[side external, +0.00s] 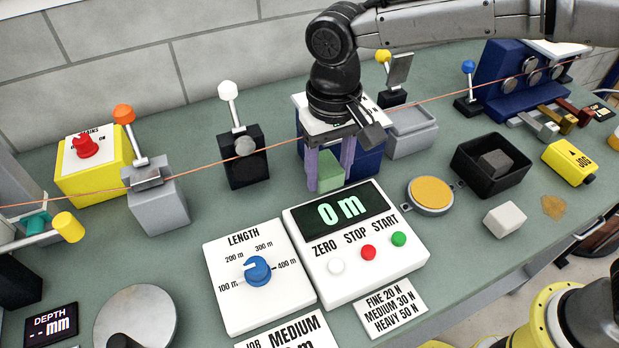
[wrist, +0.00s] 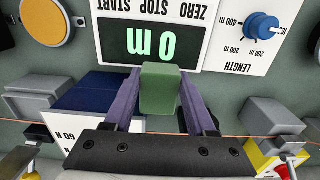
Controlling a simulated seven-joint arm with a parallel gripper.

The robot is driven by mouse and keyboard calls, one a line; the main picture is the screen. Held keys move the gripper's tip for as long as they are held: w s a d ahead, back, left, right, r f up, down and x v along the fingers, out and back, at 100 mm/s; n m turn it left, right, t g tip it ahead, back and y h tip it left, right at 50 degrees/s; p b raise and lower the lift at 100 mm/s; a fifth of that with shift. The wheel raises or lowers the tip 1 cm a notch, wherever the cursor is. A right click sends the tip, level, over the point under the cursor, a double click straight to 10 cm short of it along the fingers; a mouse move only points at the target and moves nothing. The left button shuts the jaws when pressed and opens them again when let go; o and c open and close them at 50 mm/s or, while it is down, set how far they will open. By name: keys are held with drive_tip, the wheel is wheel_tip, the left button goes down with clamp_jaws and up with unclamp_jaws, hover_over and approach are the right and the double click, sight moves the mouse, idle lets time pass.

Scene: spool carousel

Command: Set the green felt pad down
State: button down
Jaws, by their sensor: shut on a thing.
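The green felt pad (side external: 330,171) is a small green block between the two purple fingers of my gripper (side external: 328,178). The gripper is shut on it. It hangs just behind the white counter box (side external: 375,255), whose display reads 0 m. In the wrist view the pad (wrist: 160,90) sits between the purple fingers (wrist: 160,105), in front of that display (wrist: 150,42). The pad's underside is hidden, and I cannot tell whether it touches anything below. A blue box with a white top (side external: 365,163) stands right behind my gripper.
A copper wire (side external: 440,100) runs across the bench. To the right are a round yellow pad (side external: 430,192), a black tray (side external: 462,172) holding a grey block (side external: 494,163), a white block (side external: 505,219) and a yellow JOG box (side external: 568,162). Bare bench shows around the tan patch (side external: 553,207).

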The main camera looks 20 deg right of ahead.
drive_tip(key=s+d+r+n, duration=0.2)
drive_tip(key=s+d+r, duration=0.2)
drive_tip(key=s+d, duration=0.3)
drive_tip(key=w+d+r+m, duration=0.1)
drive_tip(key=w+d+r, duration=0.15)
drive_tip(key=d, duration=0.65)
drive_tip(key=w+d+r+m, duration=0.1)
drive_tip(key=d+r, duration=0.3)
drive_tip(key=d, duration=0.6)
hover_over(411, 124)
drive_tip(key=s, duration=0.1)
wheel_tip(411, 124, down, 9)
drive_tip(key=shift+d+r, duration=0.1)
drive_tip(key=shift+r, duration=0.1)
drive_tip(key=shift+w+f, duration=0.3)
drive_tip(key=shift+f, duration=0.15)
drive_tip(key=shift+w+f, duration=0.15)
drive_tip(key=shift+f, duration=0.75)
drive_tip(key=shift+w+f, duration=0.1)
drive_tip(key=shift+f, duration=0.8)
drive_tip(key=shift+f, duration=0.1)
